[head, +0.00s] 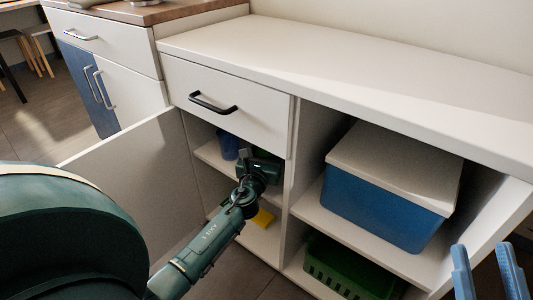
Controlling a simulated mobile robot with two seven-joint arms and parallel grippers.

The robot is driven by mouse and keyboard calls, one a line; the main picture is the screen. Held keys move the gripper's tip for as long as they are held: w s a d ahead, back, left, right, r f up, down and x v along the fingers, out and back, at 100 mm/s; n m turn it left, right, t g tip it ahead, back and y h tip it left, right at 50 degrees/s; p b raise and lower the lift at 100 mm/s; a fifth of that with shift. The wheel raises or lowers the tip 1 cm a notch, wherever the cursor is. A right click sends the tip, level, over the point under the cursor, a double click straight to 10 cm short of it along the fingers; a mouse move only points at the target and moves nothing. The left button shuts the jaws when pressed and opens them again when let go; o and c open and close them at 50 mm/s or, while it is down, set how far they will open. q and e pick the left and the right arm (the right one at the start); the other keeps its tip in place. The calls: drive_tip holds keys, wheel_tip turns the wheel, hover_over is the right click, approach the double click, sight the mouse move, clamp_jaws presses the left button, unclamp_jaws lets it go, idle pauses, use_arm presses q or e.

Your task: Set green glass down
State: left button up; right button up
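My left arm reaches into the open left compartment of the white cabinet, with its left gripper (246,155) at the upper shelf (210,156). The gripper's fingers are small and partly covered by its own body, so I cannot tell whether they are open or shut. A dark green patch shows just behind the gripper; it may be the green glass, but I cannot make out its shape or whether it is held. A blue cup (228,146) stands on the shelf just left of the gripper. My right gripper (487,272) is at the bottom right, its two blue fingers apart and empty.
A yellow object (263,218) lies below the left gripper. A cabinet door (125,180) stands open at left. The right compartment holds a blue box with a white lid (385,195) and a green crate (345,272). The white countertop (350,60) is clear.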

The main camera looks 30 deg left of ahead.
drive_tip(key=shift+f, duration=0.1)
use_arm(q)
drive_tip(key=o, duration=0.7)
drive_tip(key=shift+f, duration=0.1)
drive_tip(key=o, duration=0.5)
drive_tip(key=shift+c, duration=0.2)
use_arm(e)
drive_tip(key=shift+r, duration=0.2)
drive_tip(key=shift+r, duration=0.1)
use_arm(q)
drive_tip(key=shift+s+r, duration=0.1)
drive_tip(key=shift+r, duration=0.1)
drive_tip(key=p+v, duration=0.1)
drive_tip(key=v, duration=1.1)
use_arm(e)
drive_tip(key=f, duration=0.1)
drive_tip(key=f+m+g+h, duration=0.1)
drive_tip(key=shift+s+a+f+m, duration=0.1)
drive_tip(key=shift+s+f+m, duration=0.2)
